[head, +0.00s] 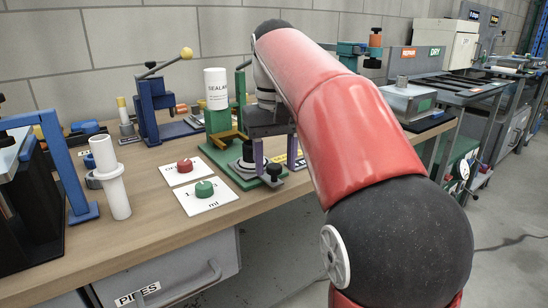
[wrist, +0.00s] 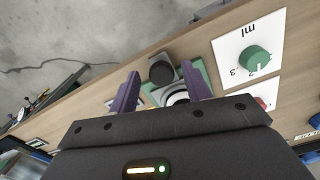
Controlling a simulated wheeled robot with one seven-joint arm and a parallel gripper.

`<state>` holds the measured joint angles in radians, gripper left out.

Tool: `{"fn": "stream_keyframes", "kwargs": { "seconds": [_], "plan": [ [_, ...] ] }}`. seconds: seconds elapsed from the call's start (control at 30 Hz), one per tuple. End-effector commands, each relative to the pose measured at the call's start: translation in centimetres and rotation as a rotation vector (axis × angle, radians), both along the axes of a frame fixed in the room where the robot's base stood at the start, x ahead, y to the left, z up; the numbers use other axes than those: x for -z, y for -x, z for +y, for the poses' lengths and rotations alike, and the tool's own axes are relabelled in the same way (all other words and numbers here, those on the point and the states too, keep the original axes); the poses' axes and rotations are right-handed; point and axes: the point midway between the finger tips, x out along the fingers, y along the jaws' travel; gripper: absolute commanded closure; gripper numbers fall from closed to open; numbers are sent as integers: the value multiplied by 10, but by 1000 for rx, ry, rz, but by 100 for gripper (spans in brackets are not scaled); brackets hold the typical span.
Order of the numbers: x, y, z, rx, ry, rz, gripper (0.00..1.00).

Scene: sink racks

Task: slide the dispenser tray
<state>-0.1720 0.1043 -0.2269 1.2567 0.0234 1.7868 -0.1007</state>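The black knob also shows in the wrist view (wrist: 161,68), near a pale round part (wrist: 176,97). My gripper (head: 276,160) has purple fingers, spread apart and pointing down over the tray. In the wrist view my gripper (wrist: 160,70) has the knob between its fingertips; contact cannot be told.
Two white cards with a red knob (head: 184,165) and a green knob (head: 204,188) lie left of the dispenser. A white cylinder (head: 113,185) and a blue frame (head: 66,165) stand further left. A blue press (head: 157,105) is behind. The bench's front edge is close by.

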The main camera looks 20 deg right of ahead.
Motion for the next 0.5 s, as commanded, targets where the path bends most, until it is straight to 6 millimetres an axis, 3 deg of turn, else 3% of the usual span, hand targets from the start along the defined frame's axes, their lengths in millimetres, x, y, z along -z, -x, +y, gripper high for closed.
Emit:
{"fn": "stream_keyframes", "kwargs": {
  "seconds": [0.3,0.5],
  "plan": [
    [-2,-1,0,-1,0,-3,50],
    [-31,-2,0,0,1,-4,50]
  ]
}}
